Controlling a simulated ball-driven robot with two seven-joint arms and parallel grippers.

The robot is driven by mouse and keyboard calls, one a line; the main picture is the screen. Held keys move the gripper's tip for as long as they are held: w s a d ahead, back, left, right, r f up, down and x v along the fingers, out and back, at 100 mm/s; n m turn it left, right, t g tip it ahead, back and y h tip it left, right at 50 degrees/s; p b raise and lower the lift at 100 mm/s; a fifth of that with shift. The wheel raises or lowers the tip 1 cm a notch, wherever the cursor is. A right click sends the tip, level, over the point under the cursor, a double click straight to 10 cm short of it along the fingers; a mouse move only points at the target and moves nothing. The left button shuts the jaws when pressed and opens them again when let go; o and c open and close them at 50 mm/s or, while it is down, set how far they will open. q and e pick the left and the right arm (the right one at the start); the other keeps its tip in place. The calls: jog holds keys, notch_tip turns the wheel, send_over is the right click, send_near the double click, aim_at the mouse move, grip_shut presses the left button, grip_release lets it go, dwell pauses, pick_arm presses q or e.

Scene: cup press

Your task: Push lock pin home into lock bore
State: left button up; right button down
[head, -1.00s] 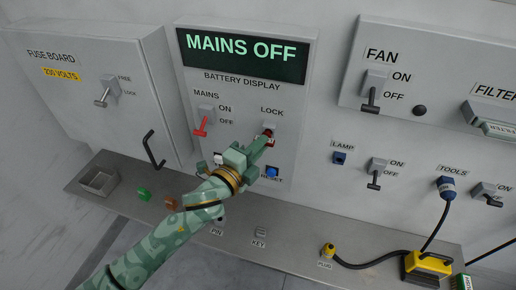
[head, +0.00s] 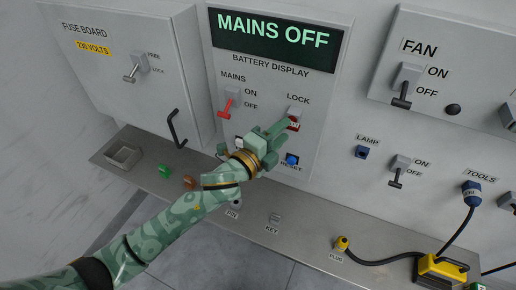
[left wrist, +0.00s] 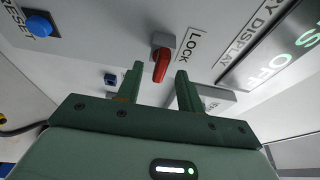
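The red lock pin (left wrist: 161,64) points out of the grey block under the LOCK label in the left wrist view. In the head view a bit of the red pin (head: 294,125) shows below the grey lock block (head: 296,112). The lock bore itself is hidden behind the pin. My left gripper (head: 284,128) is at the lock, its fingers reaching toward the panel. In the left wrist view its two fingers (left wrist: 160,76) stand apart, one on each side of the pin, with a gap on both sides. My right gripper is not in view.
The red MAINS lever (head: 229,102) is left of the lock, and the blue RESET button (head: 292,160) is just below my gripper. The display (head: 274,40) above reads MAINS OFF. A metal shelf (head: 300,240) runs below, with a tray (head: 123,156) and a KEY holder (head: 275,217).

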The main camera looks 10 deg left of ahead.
pick_arm(q)
jog(key=b+v, duration=0.1)
jog(key=v, duration=1.4)
jog(key=shift+r, duration=0.1)
jog(key=s+a+f+n+g+y+b, duration=0.1)
jog(key=a+f+n+g+y, duration=0.25)
jog(key=f, duration=0.85)
jog(key=a+f+n+y+b, duration=0.15)
jog(key=a+f+n, duration=0.45)
jog(key=f, duration=0.6)
jog(key=s+a+f+n+g+y+b, duration=0.15)
jog(key=a+f+n+y, duration=0.35)
jog(key=f, duration=0.7)
jog(key=s+a+f+n+g+b, duration=0.1)
jog(key=s+a+f+n+g, duration=0.15)
jog(key=s+f, duration=0.55)
jog(key=s+a+f+n+g+b, duration=0.1)
jog(key=s+a+f+g+b, duration=0.1)
jog(key=s+a+f, duration=0.5)
jog(key=s+d+f+n+g+b, duration=0.1)
jog(key=s+d+f+g+b, duration=0.1)
jog(key=s+f, duration=0.4)
jog(key=s+d+f+n+g+b, duration=0.1)
jog(key=s+d+f, duration=0.4)
jog(key=s, duration=0.7)
jog(key=shift+s+d+f+n+g+b, duration=0.2)
jog(key=shift+d+f+n+g+b, duration=0.25)
jog(key=shift+n+g, duration=0.3)
